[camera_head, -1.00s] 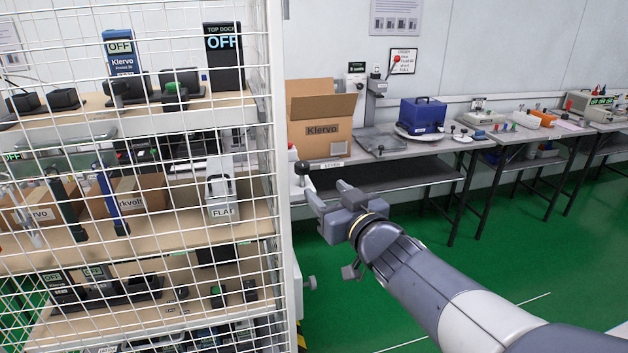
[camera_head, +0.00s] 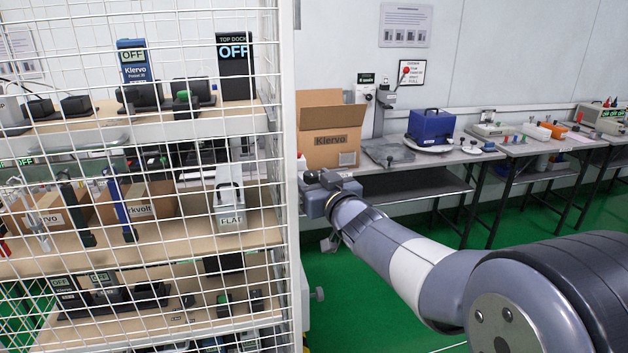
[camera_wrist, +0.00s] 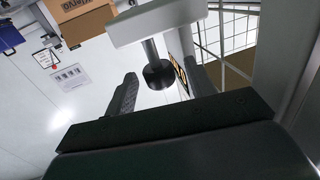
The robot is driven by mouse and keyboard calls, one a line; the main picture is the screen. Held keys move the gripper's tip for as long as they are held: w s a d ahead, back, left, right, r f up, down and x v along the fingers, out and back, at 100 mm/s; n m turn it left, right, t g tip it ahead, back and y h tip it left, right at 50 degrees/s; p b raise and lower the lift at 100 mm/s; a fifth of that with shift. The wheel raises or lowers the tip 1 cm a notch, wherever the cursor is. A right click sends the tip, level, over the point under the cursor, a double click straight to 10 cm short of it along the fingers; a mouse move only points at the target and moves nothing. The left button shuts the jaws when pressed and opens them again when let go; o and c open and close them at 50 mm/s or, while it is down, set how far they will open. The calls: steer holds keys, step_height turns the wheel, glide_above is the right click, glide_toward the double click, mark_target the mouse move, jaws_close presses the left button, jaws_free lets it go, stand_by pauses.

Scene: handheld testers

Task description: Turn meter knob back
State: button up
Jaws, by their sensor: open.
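My gripper (camera_head: 316,196) is beside the white post at the right edge of the mesh cage. In the wrist view its two fingers (camera_wrist: 158,70) are apart, with a round black knob (camera_wrist: 158,76) on a grey stem showing between them. The stem joins a pale block (camera_wrist: 155,20). I cannot tell whether the fingers touch the knob, or whether it is the meter's knob.
The wire mesh cage (camera_head: 150,235) fills the left. An open cardboard box (camera_head: 331,138) and a blue case (camera_head: 431,127) stand on the bench (camera_head: 420,174) along the back wall. Green floor (camera_head: 375,305) is open below the bench.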

steer(key=shift+c, duration=0.3)
steer(key=c, duration=0.9)
